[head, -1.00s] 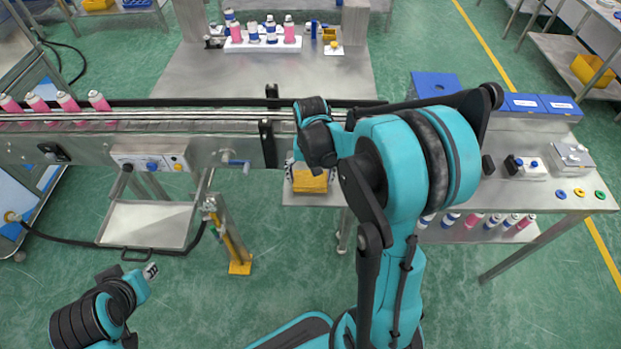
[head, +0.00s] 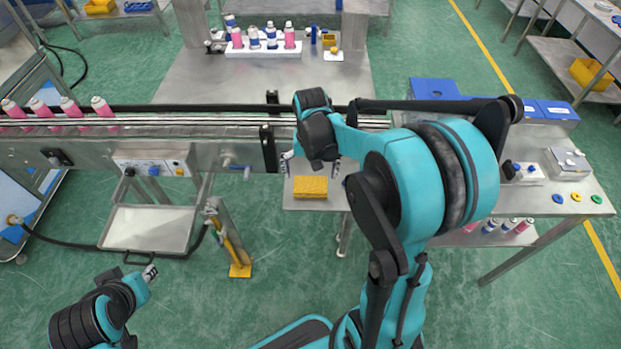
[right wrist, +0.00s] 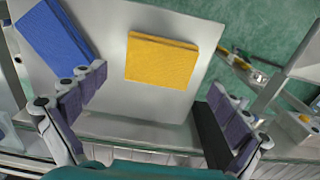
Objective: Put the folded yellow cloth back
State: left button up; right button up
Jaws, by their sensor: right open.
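The folded yellow cloth (head: 310,187) lies flat on a small steel table, in front of the conveyor's right end. It also shows in the right wrist view (right wrist: 161,62), lying square and unheld. My right gripper (head: 311,166) is over the far side of the cloth, its fingers spread and apart from it. In the right wrist view the open fingers (right wrist: 157,88) stand wide on both sides with nothing between them. My left gripper (head: 150,272) is at the lower left, far from the cloth; its jaw opening is too small to judge.
A blue folded cloth (right wrist: 56,38) lies beside the yellow one on the steel table (right wrist: 115,100). The conveyor (head: 200,122) runs along the table's far side, with pink cans at its left. A yellow-and-grey post (head: 230,240) stands on the floor to the left.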

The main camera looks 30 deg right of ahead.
aim_at(310, 186)
notch_tip(310, 186, up, 8)
jog(key=f+p, duration=0.1)
jog(key=p, duration=0.1)
jog(key=s+a+r+n+t, duration=0.3)
jog(key=s+a+n+t, duration=0.3)
jog(key=s+a, duration=0.4)
jog(key=shift+s+a+r+t, duration=0.25)
jog(key=shift+s+t, duration=0.2)
jog(key=shift+t, duration=0.15)
notch_tip(310, 186, down, 4)
jog(key=b, duration=0.4)
